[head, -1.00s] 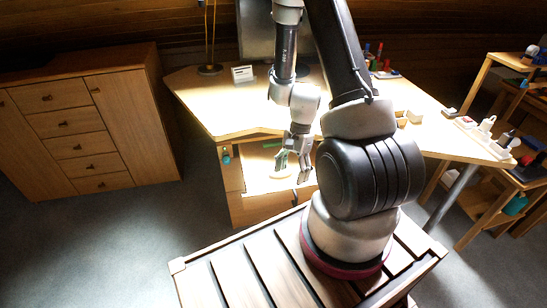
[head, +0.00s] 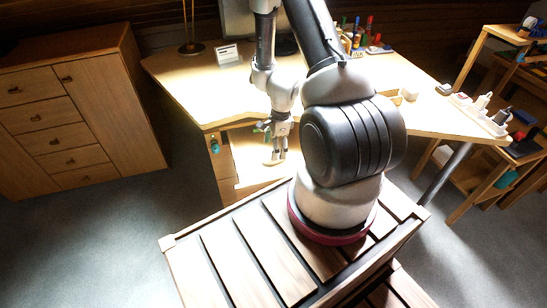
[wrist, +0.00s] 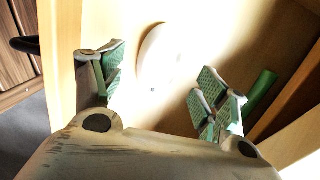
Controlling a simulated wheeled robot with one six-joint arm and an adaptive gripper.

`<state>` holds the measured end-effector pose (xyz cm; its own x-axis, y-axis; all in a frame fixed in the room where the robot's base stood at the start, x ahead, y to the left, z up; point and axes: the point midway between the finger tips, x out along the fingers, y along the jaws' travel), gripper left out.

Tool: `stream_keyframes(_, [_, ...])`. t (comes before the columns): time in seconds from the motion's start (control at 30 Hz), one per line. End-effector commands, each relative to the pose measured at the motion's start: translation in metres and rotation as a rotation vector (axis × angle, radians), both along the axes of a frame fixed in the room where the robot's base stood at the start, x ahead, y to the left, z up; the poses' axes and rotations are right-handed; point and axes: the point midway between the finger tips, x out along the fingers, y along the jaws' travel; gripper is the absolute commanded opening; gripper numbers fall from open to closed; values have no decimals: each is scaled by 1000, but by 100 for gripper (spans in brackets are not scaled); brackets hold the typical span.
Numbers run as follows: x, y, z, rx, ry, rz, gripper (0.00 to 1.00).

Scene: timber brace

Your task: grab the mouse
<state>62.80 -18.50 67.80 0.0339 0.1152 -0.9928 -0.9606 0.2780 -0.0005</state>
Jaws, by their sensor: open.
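A pale, oval object that looks like the mouse (wrist: 158,52) lies on a light wooden surface in the wrist view, beyond and between my fingers. In the head view the mouse (head: 271,162) is a small beige shape on the pull-out shelf (head: 252,176) under the desk top. My gripper (head: 278,155) is open and empty, pointing down at the shelf beside it. In the wrist view my gripper (wrist: 160,68) has its green-padded fingers spread to either side of the mouse's near end. No contact shows; the height gap is hard to judge.
A green cylinder (wrist: 261,91) lies just outside the right finger, near a wooden edge. The desk top (head: 195,88) overhangs behind my gripper. A drawer cabinet (head: 75,110) stands at left.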

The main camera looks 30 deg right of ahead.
Motion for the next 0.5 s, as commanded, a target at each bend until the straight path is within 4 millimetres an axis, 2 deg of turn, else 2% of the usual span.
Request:
stream_keyframes(0.1, [-2,1,-21,1,3,-3,74])
stream_keyframes(0.2, [-1,2,-34,2,2,-1,74])
stream_keyframes(0.5, [0,3,-40,1,0,1,74])
